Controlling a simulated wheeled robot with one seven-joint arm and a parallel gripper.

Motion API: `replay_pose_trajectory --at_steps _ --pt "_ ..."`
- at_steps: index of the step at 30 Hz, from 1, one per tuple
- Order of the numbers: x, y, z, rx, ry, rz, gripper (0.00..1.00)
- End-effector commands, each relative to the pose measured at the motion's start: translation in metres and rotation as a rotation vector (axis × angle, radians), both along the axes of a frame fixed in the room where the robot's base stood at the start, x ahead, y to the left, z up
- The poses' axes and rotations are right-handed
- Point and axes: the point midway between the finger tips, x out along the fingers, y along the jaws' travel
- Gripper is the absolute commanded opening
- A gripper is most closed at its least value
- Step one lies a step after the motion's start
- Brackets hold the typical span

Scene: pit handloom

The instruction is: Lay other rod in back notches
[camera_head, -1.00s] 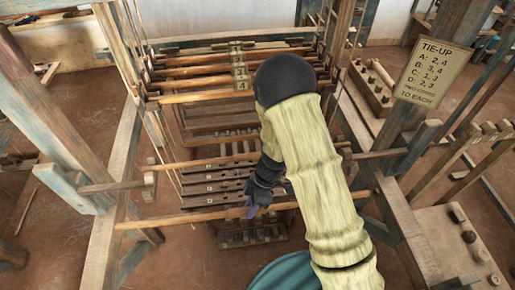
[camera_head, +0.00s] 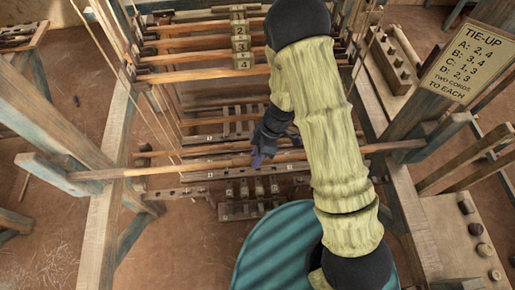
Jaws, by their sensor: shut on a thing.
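My gripper (camera_head: 257,160) is in the middle of the head view, below the shafts, and is shut on a wooden rod. A long brown rod line (camera_head: 150,170) crosses the picture at the gripper, from the left post towards the right frame. The held rod and the frame's crossbar look nearly in line there, so I cannot tell them clearly apart. The arm covers part of this line to the right. The notches are too small or hidden to make out.
Numbered shafts (camera_head: 200,75) hang behind the gripper. Dark slats (camera_head: 240,190) lie beneath it. A teal round object (camera_head: 270,250) stands in front, partly under the arm. The loom posts (camera_head: 105,230) flank both sides. A tie-up sign (camera_head: 466,64) is at the right.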

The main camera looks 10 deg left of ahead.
Motion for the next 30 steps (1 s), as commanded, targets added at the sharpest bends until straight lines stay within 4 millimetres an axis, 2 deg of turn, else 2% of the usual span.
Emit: replay_pose_trajectory --at_steps 14,30 --pt "0.000 0.000 -0.002 0.000 0.000 0.000 0.00" --pt "0.000 0.000 -0.024 0.001 -0.001 -0.001 0.00"
